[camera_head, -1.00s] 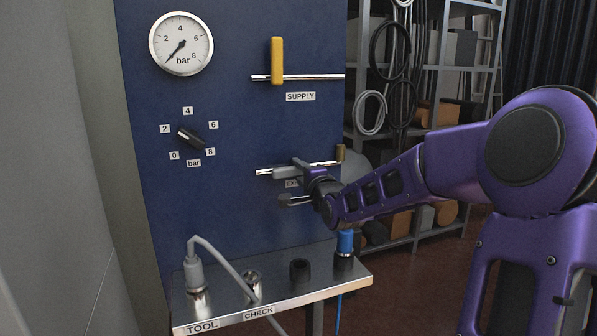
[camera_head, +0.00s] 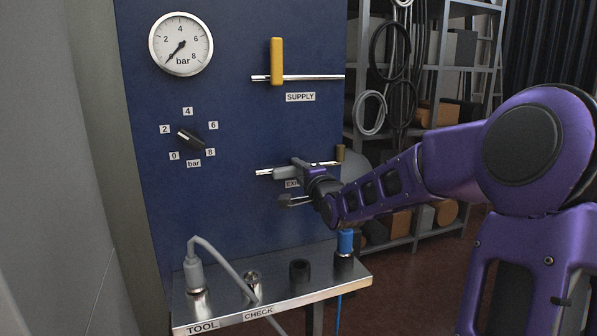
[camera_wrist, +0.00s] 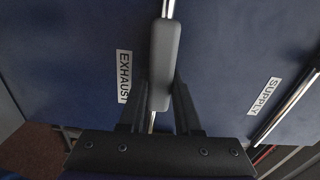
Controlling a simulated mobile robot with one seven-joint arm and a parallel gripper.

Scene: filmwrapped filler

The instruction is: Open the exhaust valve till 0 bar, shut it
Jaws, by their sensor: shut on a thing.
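The exhaust valve has a grey lever (camera_head: 284,173) on a bright horizontal pipe low on the blue panel. In the wrist view the lever (camera_wrist: 164,55) lies about in line with its pipe, beside the EXHAUST label (camera_wrist: 124,76). My gripper (camera_wrist: 158,100) is shut on the lever, with a finger on each side of it. In the head view my gripper (camera_head: 301,175) hides part of the lever and label. The round pressure gauge (camera_head: 181,43) has its needle at the lower left, at the 0 end of the scale.
The yellow supply lever (camera_head: 277,61) stands upright across its pipe above. A black regulator knob (camera_head: 190,137) sits at left. Below, a metal shelf (camera_head: 225,305) carries couplings, a grey hose (camera_head: 222,263) and a blue connector (camera_head: 345,242).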

